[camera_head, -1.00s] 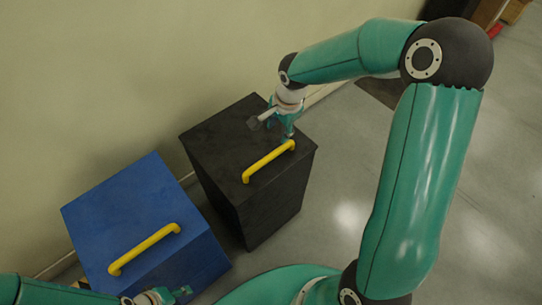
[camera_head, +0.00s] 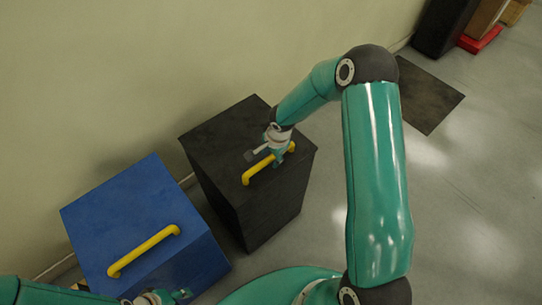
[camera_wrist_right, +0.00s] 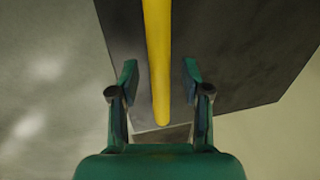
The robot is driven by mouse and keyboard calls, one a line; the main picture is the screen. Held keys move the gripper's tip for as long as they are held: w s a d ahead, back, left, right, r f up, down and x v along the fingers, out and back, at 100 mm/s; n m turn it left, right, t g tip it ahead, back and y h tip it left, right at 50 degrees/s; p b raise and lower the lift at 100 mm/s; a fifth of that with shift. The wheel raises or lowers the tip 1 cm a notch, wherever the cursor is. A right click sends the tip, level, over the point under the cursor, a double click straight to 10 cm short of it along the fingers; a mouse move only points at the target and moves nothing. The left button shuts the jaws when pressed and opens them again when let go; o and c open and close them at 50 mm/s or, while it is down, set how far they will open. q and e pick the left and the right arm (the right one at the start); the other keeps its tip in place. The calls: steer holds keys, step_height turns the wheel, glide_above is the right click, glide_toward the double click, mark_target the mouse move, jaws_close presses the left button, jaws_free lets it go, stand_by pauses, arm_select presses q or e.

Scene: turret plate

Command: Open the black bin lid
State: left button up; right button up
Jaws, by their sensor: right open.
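The black bin (camera_head: 225,150) stands on the floor by the wall, its lid flat and closed. A yellow bar handle (camera_head: 258,170) runs along the lid's front side. My right gripper (camera_head: 279,158) is at the handle's right end, over the lid. In the right wrist view the open fingers (camera_wrist_right: 160,80) stand on either side of the yellow handle (camera_wrist_right: 157,50), with gaps on both sides and the black lid (camera_wrist_right: 230,50) behind. My left gripper (camera_head: 168,296) is at the bottom edge, in front of the blue bin, and its jaws are too small to judge.
A blue bin (camera_head: 110,210) with its own yellow handle (camera_head: 143,250) stands left of the black bin. The wall (camera_head: 130,60) is close behind both. Open floor lies to the right, with a dark mat (camera_head: 428,95) and boxes (camera_head: 485,20) farther off.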

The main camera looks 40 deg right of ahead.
steer(key=shift+f, duration=0.25)
jaws_close()
steer(key=shift+a, duration=0.1)
steer(key=shift+r, duration=0.1)
